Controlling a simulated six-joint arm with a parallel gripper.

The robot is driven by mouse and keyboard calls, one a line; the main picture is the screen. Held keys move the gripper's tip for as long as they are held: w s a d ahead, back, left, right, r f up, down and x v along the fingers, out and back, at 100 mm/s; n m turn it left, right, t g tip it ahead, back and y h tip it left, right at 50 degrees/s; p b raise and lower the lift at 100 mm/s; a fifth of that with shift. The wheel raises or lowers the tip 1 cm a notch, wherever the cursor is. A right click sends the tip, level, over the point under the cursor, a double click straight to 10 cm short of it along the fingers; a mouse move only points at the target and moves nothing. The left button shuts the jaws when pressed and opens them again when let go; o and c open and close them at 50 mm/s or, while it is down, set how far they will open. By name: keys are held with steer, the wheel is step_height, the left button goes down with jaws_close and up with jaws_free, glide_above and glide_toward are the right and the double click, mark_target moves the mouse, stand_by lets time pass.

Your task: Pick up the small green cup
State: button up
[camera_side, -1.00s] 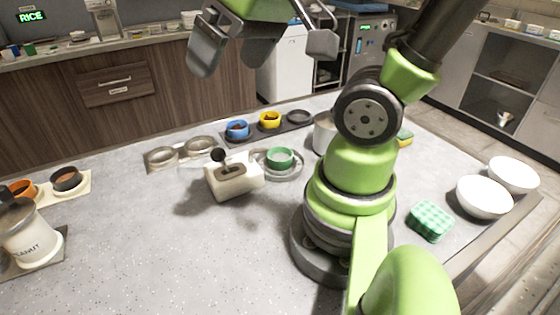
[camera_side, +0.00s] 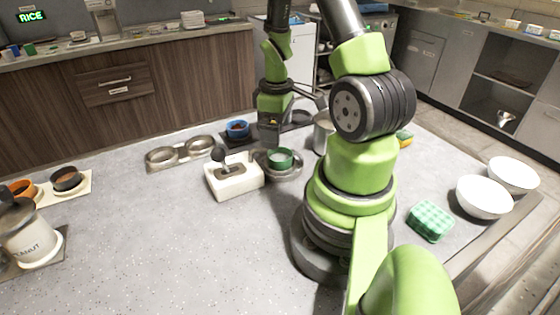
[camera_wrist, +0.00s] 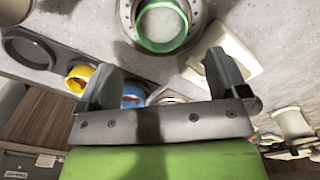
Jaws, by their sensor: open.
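The small green cup (camera_side: 280,158) sits upright in a round grey holder (camera_side: 290,174) on the counter. In the wrist view the green cup (camera_wrist: 161,24) is at the top centre, its green rim and pale inside showing. My gripper (camera_side: 270,138) is just behind and to the left of the cup in the side view, pointing down. In the wrist view my gripper (camera_wrist: 158,78) has its two fingers spread apart with nothing between them, and the cup lies beyond the fingertips.
A blue cup (camera_side: 237,129) stands in the dark rack behind. The yellow cup (camera_wrist: 80,77) shows beside the left finger. A white block with a dark ladle (camera_side: 234,178) is close left of the green cup. A metal pot (camera_side: 323,137) stands to the right.

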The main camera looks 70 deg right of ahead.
mark_target(280, 151)
steer(key=shift+s+a+f, duration=0.1)
steer(key=shift+s+f, duration=0.1)
steer(key=shift+f, duration=1.45)
steer(key=shift+s+a+f, duration=0.1)
steer(key=shift+s+f, duration=0.1)
steer(key=shift+f, duration=1.4)
steer(key=c, duration=1)
steer(key=shift+r, duration=0.1)
steer(key=shift+r, duration=4.95)
